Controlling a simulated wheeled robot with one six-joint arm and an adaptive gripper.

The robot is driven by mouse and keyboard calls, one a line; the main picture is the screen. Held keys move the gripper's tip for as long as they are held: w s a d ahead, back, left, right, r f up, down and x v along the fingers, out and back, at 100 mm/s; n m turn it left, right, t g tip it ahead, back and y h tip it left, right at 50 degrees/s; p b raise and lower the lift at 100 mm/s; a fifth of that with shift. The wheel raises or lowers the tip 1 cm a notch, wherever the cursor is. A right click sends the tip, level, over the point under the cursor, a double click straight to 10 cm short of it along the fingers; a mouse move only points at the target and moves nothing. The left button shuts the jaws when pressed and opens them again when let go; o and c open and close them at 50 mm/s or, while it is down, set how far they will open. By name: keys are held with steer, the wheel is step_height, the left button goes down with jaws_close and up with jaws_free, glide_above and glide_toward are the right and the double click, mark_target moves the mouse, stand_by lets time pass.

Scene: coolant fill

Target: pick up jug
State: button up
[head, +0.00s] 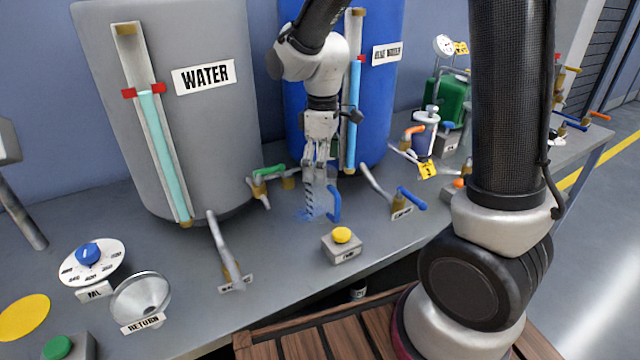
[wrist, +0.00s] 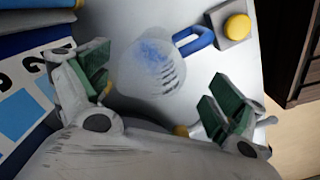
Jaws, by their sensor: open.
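The jug (head: 334,205) is a clear, faint cup with a blue handle and dark level marks, standing on the grey bench. In the wrist view the jug (wrist: 153,70) shows from above, with bluish colour inside and its handle toward the yellow button. My gripper (head: 321,178) points down over the jug; in the head view its fingers overlap the clear body. In the wrist view my gripper (wrist: 158,92) is open, with green-padded fingers to either side of the jug and a gap visible. I cannot tell how far down the fingers reach.
A grey WATER tank (head: 205,130) and a blue tank (head: 385,120) stand behind. A yellow button box (head: 342,247) is close in front of the jug. Taps flank it: a green-handled one (head: 268,172) left, a blue-handled one (head: 411,198) right. A RETURN funnel (head: 142,297) stands front left.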

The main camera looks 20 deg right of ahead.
mark_target(322, 190)
steer(key=shift+w+f, duration=0.15)
steer(key=shift+f, duration=0.15)
steer(key=f, duration=0.7)
steer(key=shift+w+d+f, duration=0.1)
steer(key=shift+w+f, duration=0.1)
steer(key=shift+f, duration=0.05)
steer(key=c, duration=0.8)
steer(key=shift+c, duration=0.2)
